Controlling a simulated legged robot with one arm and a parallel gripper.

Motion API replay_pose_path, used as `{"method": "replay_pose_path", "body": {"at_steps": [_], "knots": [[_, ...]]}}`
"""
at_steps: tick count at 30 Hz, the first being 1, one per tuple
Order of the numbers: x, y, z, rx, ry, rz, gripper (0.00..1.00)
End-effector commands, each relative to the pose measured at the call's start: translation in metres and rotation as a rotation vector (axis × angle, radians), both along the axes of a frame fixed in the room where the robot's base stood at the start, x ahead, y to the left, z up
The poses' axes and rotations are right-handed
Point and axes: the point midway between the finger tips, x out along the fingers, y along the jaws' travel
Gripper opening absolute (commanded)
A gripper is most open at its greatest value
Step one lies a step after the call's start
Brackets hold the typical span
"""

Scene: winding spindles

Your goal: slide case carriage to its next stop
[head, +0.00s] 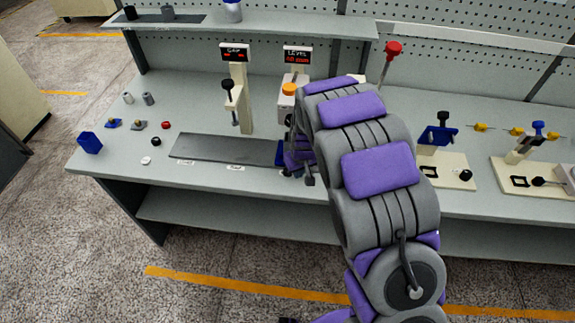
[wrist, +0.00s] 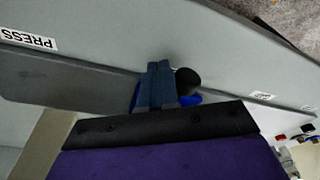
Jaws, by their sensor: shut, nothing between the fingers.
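The case carriage (head: 283,152) is a blue block at the right end of the long dark grey track (head: 225,148) on the bench, partly hidden by my arm in the head view. In the wrist view blue parts of the carriage (wrist: 190,99) show behind my fingers, with a black round knob (wrist: 188,80) just to their right. My gripper (wrist: 160,68) is shut and empty, its fingertips close beside the knob; I cannot tell whether they touch. In the head view my gripper (head: 309,180) is low at the track's right end, near the carriage.
A white PRESS label (wrist: 28,39) lies along the track. A gauge post (head: 241,95) and a post with an orange button (head: 288,90) stand behind the track. Small parts and a blue bin (head: 89,143) lie at the left. Fixtures (head: 445,165) stand at the right.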

Motion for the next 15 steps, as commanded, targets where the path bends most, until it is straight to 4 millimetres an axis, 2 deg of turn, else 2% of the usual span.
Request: {"method": "replay_pose_path", "body": {"at_steps": [3,15], "knots": [[0.001,-0.002,0.015,0.002,-0.005,-0.001,0.00],[0.000,-0.008,0.050,0.002,-0.003,-0.001,0.00]]}}
